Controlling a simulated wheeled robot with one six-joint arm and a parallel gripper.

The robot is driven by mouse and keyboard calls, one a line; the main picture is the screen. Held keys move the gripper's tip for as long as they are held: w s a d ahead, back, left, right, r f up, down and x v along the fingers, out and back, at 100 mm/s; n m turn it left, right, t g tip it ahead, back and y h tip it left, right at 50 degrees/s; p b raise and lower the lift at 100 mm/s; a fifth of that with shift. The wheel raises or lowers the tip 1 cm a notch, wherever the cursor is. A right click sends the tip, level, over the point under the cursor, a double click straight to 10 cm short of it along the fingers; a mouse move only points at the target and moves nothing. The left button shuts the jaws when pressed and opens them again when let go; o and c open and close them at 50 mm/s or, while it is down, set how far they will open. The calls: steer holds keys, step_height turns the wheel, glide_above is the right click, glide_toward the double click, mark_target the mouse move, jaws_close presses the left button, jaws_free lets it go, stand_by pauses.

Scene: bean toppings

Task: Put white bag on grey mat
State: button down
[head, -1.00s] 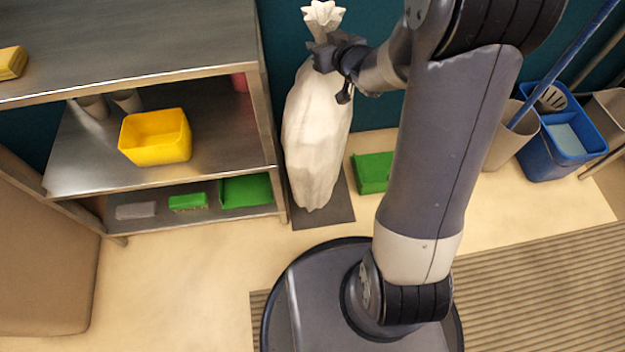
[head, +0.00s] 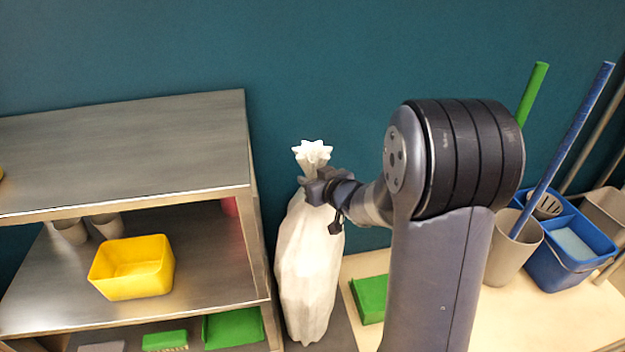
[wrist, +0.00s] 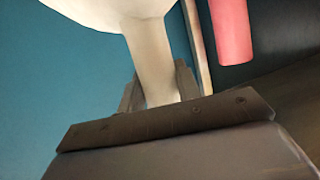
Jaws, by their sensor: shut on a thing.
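The white bag (head: 308,265) is tall and upright, with a gathered, flared neck. It stands between the metal shelf unit and my arm in the head view. The grey mat (head: 343,331) shows at the bag's lower end; whether the bag's base touches it is hard to tell. My gripper (head: 319,189) is shut on the bag's neck, just below the flared top. In the wrist view the white neck (wrist: 154,65) runs down between the fingers.
The metal shelf (head: 200,280) stands close on the left, holding a yellow bin (head: 132,268) and grey cups. A green box (head: 370,299) lies just right of the bag. A blue bucket (head: 560,268) and a beige bin (head: 513,250) stand further right. The teal wall is behind.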

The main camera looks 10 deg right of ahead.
steer(key=shift+w+f+b, duration=0.1)
steer(key=shift+f+b, duration=1.15)
steer(key=shift+f, duration=1.1)
steer(key=shift+f, duration=0.15)
steer(key=c, duration=1)
jaws_free()
steer(key=shift+f, duration=0.15)
steer(key=shift+r, duration=0.2)
steer(key=shift+s+d+r, duration=0.15)
steer(key=shift+s, duration=0.25)
steer(key=p+v, duration=0.4)
steer(key=v, duration=0.7)
steer(key=shift+s, duration=0.2)
